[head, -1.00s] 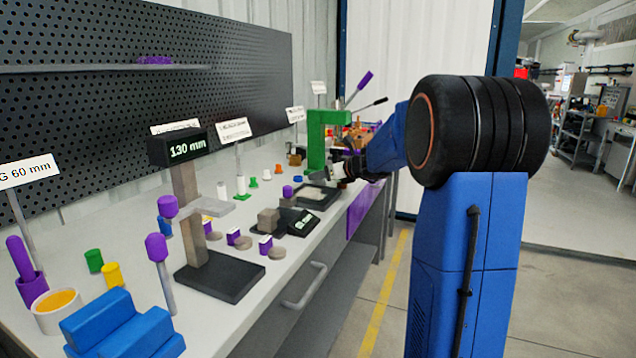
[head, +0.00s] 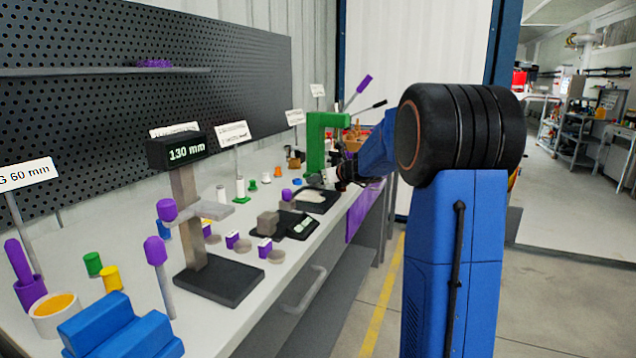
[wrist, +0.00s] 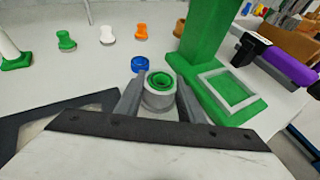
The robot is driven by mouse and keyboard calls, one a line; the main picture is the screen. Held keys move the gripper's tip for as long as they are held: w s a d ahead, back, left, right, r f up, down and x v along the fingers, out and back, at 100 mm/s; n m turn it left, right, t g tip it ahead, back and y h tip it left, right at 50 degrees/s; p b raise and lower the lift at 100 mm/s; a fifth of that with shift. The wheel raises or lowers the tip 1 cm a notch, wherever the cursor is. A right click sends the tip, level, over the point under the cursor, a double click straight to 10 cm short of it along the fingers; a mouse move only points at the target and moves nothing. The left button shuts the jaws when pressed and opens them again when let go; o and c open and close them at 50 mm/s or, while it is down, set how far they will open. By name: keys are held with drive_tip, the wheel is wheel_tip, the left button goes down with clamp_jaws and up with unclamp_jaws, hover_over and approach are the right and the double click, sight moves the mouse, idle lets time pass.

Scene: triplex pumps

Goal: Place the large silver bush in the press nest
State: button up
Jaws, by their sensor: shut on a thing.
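My gripper (wrist: 160,100) is shut on a short silver bush (wrist: 158,101) with a green ring showing inside its top. The bush looks upright between the two fingers; its underside is hidden. The green press (wrist: 206,40) stands just ahead and to the right in the wrist view. A pale square frame (wrist: 204,79) lies on its green base, to the right of the held bush and apart from it. In the head view the press (head: 316,145) stands at the far end of the bench, with my gripper (head: 340,180) close to it and partly hidden by my arm.
A blue flanged piece (wrist: 139,63) stands just beyond the held bush. Orange (wrist: 141,32), white (wrist: 107,35) and green (wrist: 66,40) pieces stand behind it. A black-bordered tray (wrist: 30,125) lies at left. A purple-and-black handle (wrist: 285,66) is right of the press.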

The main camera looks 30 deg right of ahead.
wheel_tip(320, 180, up, 9)
drive_tip(key=shift+s+d+r, duration=0.1)
drive_tip(key=shift+d+r, duration=0.05)
drive_tip(key=shift+r, duration=0.1)
drive_tip(key=s+d+f, duration=0.4)
drive_tip(key=s+d, duration=1)
drive_tip(key=w+a, duration=0.1)
drive_tip(key=w, duration=1)
drive_tip(key=w+a, duration=0.1)
drive_tip(key=w, duration=0.4)
drive_tip(key=shift+w+a+r, duration=0.1)
drive_tip(key=shift+w+a, duration=0.2)
drive_tip(key=shift+w, duration=0.1)
drive_tip(key=shift+w+a, duration=0.15)
drive_tip(key=shift+w, duration=0.6)
drive_tip(key=shift+s+f, duration=0.1)
drive_tip(key=shift+f, duration=1.65)
drive_tip(key=shift+f, duration=0.15)
